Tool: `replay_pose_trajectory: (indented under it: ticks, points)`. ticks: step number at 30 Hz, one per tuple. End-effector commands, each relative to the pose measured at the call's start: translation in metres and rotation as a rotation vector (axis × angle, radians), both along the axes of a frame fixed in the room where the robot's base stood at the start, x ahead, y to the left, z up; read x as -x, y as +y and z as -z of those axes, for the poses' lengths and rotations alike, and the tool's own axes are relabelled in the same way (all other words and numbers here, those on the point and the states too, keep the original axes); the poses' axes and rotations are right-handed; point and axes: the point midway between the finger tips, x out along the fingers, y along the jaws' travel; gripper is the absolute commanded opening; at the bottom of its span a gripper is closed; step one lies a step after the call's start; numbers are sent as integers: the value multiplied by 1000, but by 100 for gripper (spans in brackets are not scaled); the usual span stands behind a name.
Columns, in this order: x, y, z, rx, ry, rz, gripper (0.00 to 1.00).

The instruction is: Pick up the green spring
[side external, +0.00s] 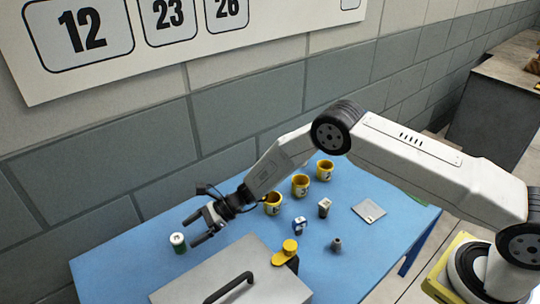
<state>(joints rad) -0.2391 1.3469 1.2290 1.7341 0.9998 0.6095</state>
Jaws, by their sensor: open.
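I cannot tell the exact gap or height from this one view.
A grey case (200,292) with a black handle fills the front. A yellow piece (285,255), a blue-and-white piece (299,226), a pale block (324,207), a dark piece (336,244) and a flat plate (369,210) lie rightward.

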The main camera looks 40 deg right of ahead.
Motion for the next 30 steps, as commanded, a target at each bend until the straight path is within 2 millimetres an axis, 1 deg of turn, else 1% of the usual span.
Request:
replay_pose_trajectory:
  ticks: [7, 18, 21, 30]
  points:
    - [-2, 7, 3, 0, -1, -1, 91]
    - [-9, 38, 16, -1, 0, -2, 91]
    - [-10, 43, 19, 0, -1, -1, 91]
    - [-11, 46, 20, 0, 0, 0, 91]
